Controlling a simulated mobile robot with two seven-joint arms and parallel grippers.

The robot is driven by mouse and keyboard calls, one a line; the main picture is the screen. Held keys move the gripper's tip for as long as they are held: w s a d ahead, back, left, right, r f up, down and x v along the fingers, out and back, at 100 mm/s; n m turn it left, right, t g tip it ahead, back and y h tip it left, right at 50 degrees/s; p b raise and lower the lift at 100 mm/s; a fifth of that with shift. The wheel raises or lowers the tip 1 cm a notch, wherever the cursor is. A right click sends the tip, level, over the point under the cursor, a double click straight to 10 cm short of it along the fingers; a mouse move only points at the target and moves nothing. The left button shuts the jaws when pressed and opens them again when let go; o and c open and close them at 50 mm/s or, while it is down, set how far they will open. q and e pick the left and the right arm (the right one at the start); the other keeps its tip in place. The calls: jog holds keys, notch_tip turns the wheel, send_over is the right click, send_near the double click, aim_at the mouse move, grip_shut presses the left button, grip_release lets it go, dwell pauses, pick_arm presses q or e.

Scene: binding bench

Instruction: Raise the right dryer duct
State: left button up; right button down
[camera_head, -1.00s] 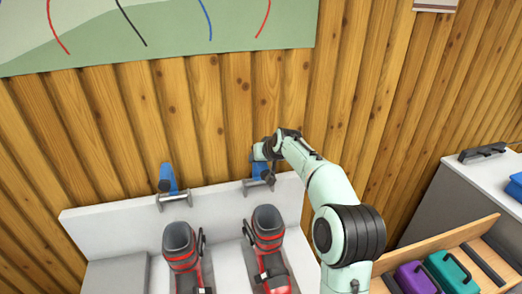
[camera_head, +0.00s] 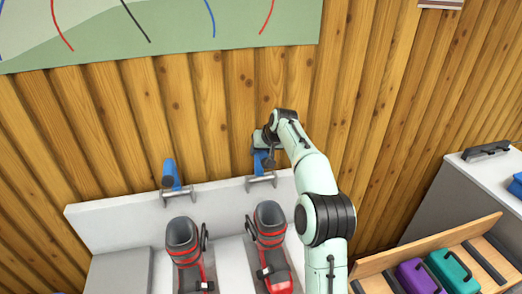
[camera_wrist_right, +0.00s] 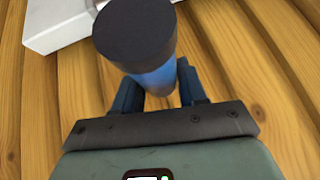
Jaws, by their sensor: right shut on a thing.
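The right dryer duct (camera_head: 261,161) is a blue tube with a dark end, on a grey bracket at the top of the white bench back. My right gripper (camera_head: 265,150) is at this duct, and my wrist partly hides it. In the right wrist view the duct (camera_wrist_right: 155,76) shows its dark round end and blue side between my two fingers (camera_wrist_right: 160,88), which are shut on it. The left dryer duct (camera_head: 171,174) is a similar blue tube on its own bracket. My left gripper is not in view.
Two red and grey boots (camera_head: 184,252) (camera_head: 270,240) stand below the ducts. The white bench back (camera_head: 110,222) runs along the wood-plank wall. A tray with purple (camera_head: 416,277) and teal (camera_head: 455,270) pieces is at the lower right, beside a grey cabinet (camera_head: 450,200).

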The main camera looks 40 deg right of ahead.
jog(key=c, duration=0.7)
grip_release()
jog(key=shift+a+f, duration=0.15)
jog(key=shift+a, duration=0.05)
jog(key=shift+c, duration=0.2)
jog(key=shift+s, duration=0.1)
jog(key=shift+s+r, duration=0.15)
jog(key=shift+r, duration=0.3)
jog(key=v, duration=1.2)
jog(key=shift+s+r, duration=0.15)
jog(key=shift+r, duration=0.1)
